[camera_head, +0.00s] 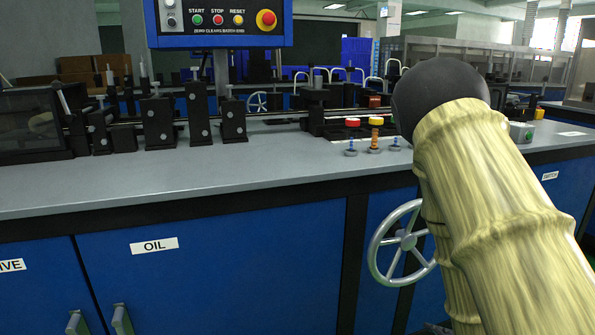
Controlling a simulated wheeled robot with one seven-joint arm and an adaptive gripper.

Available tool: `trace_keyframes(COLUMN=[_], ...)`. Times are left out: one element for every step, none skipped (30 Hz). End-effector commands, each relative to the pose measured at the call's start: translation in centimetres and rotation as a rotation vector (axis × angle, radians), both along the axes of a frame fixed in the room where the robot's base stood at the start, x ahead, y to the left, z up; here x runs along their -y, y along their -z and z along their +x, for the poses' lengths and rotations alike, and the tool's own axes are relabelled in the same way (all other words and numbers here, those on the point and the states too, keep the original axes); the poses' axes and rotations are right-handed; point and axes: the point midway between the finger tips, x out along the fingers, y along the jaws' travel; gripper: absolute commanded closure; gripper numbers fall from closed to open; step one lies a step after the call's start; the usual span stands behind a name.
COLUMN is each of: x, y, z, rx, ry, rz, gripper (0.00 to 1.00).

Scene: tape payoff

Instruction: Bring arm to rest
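My arm (500,210), in a pale yellow sleeve with a dark rounded joint at its top, rises from the lower right and covers part of the machine. My gripper is not in view; it is either hidden behind the arm or outside the picture. The arm's links stand in front of the grey worktop (200,185) and its blue cabinet (215,270). Whether the arm touches the worktop cannot be told.
A grey handwheel (406,242) sticks out from the cabinet beside my arm. Small knobs with red and yellow tops (375,135) stand on the worktop. A control panel (218,20) hangs above black machine blocks (158,122). The worktop's front left part is bare.

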Motion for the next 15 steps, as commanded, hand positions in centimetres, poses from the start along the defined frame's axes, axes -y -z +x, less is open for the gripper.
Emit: trace_keyframes(x=[-0.4, -0.7, -1.1, -1.4, -1.7, -2.2, -2.5, -2.9, -3.4, -3.8, -4.2, -4.8, -5.2, -5.6, -6.2], y=[2.8, 4.3, 6.2, 7.7, 9.1, 10.9, 12.2, 13.5, 15.1, 16.3, 17.4, 18.8, 19.8, 20.7, 21.8], z=[-1.4, -2.2, -3.4, -4.3, -5.3, -6.7, -7.7, -8.8, -10.4, -11.6, -12.8, -14.4, -15.7, -16.9, -18.5], rx=[-0.062, -0.096, -0.143, -0.179, -0.213, -0.259, -0.294, -0.328, -0.374, -0.406, -0.44, -0.483, -0.515, -0.544, -0.582], ry=[0.049, 0.082, 0.127, 0.164, 0.2, 0.251, 0.292, 0.331, 0.387, 0.43, 0.475, 0.534, 0.58, 0.624, 0.68], rz=[0.061, 0.1, 0.151, 0.187, 0.221, 0.268, 0.301, 0.333, 0.373, 0.404, 0.432, 0.469, 0.494, 0.517, 0.543], gripper=[0.65, 0.65, 0.65, 0.65, 0.65, 0.65, 0.65, 0.65, 0.65, 0.65, 0.65, 0.65, 0.65, 0.65, 0.65])
